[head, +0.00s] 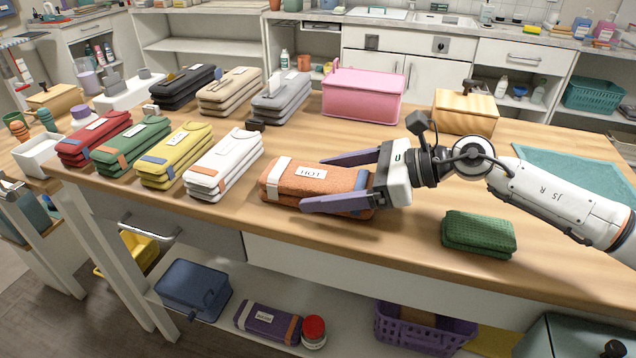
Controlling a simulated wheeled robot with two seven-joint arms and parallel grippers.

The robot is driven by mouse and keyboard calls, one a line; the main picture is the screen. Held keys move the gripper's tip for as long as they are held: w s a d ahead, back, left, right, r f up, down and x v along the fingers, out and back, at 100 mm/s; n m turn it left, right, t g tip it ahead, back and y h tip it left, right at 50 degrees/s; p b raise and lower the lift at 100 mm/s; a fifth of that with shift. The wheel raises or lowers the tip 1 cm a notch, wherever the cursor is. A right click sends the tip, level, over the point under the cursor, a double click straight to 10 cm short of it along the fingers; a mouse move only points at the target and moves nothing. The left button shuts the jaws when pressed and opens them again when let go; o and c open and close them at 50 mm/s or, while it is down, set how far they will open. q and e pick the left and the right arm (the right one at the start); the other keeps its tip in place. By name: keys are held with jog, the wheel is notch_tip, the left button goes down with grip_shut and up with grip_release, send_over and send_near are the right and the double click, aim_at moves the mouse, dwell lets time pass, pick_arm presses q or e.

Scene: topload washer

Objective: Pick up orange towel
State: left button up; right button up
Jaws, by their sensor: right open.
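The orange towel (305,187) lies folded on the wooden counter, near its front edge, with a white label and a blue band at its right end. My right gripper (312,180) comes in from the right, low over the counter. Its two purple fingers are spread apart, one along the far side of the towel and one along the near side. The towel's right end lies between the fingers, close to the gripper's palm. I cannot tell whether either finger touches it. My left gripper is not in the picture.
A white towel (224,163) lies just left of the orange one, with yellow, green and red towels further left. A dark green cloth (478,234) lies right of my gripper. A pink box (363,95) and a wooden box (465,111) stand behind.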

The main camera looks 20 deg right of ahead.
jog(key=c, duration=1.2)
jog(key=shift+r, duration=0.1)
